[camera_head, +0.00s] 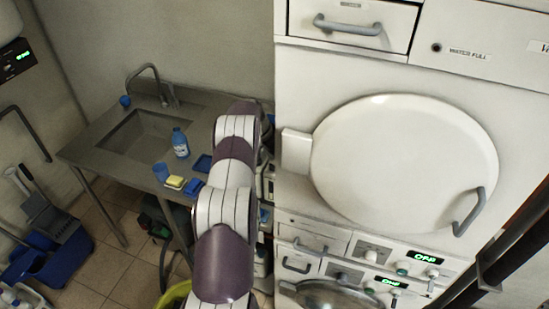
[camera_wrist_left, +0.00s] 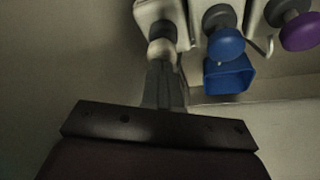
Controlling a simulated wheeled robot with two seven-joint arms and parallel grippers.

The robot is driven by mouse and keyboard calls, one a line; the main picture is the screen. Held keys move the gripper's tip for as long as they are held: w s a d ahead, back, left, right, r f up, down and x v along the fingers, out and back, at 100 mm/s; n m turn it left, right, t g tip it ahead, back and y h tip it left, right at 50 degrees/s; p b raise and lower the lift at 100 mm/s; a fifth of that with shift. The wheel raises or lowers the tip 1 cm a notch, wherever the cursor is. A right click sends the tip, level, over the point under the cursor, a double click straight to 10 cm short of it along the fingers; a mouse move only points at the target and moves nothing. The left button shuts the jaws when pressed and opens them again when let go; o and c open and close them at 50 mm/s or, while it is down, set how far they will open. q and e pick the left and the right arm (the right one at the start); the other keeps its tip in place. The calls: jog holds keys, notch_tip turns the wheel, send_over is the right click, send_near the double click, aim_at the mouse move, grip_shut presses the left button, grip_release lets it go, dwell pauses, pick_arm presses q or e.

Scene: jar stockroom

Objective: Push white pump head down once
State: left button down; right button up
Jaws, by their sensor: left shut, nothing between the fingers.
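In the left wrist view, the white pump head (camera_wrist_left: 162,51) is a pale round knob under the leftmost of several white dispensers at the top. My left gripper (camera_wrist_left: 161,70) is shut and empty. Its fingertips point up at the pump head and overlap its lower edge in the picture; I cannot tell whether they touch. In the head view my left arm reaches toward the wall by the counter, and its gripper is hidden. My right gripper is not in view.
A blue pump head (camera_wrist_left: 226,44) and a purple one (camera_wrist_left: 300,32) sit to the right. A blue cup (camera_wrist_left: 229,76) is below the blue one. In the head view, a sink counter (camera_head: 100,130) is left of my arm and a large white machine (camera_head: 300,80) right.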

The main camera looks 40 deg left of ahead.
pick_arm(q)
jog(key=shift+s+f+b, duration=0.1)
jog(key=shift+f+b, duration=0.3)
jog(key=shift+f, duration=0.25)
jog(key=shift+r, duration=0.1)
jog(key=shift+r+p, duration=0.35)
jog(key=shift+r, duration=0.95)
jog(key=shift+r, duration=0.1)
notch_tip(320, 180, up, 6)
jog(key=shift+f+p, duration=0.1)
jog(key=shift+p, duration=0.75)
